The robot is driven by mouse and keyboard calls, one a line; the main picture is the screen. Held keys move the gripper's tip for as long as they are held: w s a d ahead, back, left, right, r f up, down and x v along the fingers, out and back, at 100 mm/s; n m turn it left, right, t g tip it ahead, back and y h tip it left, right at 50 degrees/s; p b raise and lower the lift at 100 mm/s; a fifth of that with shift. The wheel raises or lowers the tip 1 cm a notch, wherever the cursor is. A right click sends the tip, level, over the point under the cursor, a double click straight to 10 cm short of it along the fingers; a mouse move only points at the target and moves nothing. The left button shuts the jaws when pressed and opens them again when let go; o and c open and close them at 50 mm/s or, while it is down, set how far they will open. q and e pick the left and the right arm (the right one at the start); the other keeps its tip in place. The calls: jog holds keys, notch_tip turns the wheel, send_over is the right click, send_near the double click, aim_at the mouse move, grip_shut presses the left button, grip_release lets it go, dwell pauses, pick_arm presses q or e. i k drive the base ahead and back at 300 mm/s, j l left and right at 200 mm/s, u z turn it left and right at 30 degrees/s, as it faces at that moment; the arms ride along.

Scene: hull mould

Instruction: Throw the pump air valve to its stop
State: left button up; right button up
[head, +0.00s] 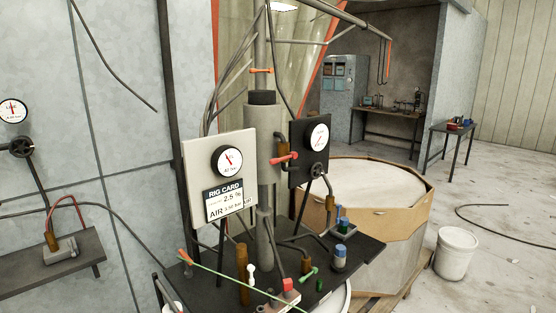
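The pump rig has a grey upright cylinder (264,135) above a dark bench (345,262). A red lever handle (285,158) sticks out sideways at the cylinder, between the white panel (200,150) and the dark gauge panel (297,170). A smaller orange-red handle (260,70) sits crosswise on the pipe above the cylinder. A green lever (308,274) lies low at the bench front. No label shows which of these is the pump air valve. Neither of my grippers is in view.
A thin green rod with a red end (185,256) slants across the bench front. Brown and white fittings, hoses and a red-topped block (288,285) crowd the bench. A large octagonal container (385,195) stands behind, a white bucket (456,253) right. The right floor is mostly clear.

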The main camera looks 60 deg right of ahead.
aim_at(293, 155)
jog(key=i+j+z, duration=0.1)
jog(key=z, duration=0.35)
jog(key=i+j+z, duration=0.1)
jog(key=z, duration=0.3)
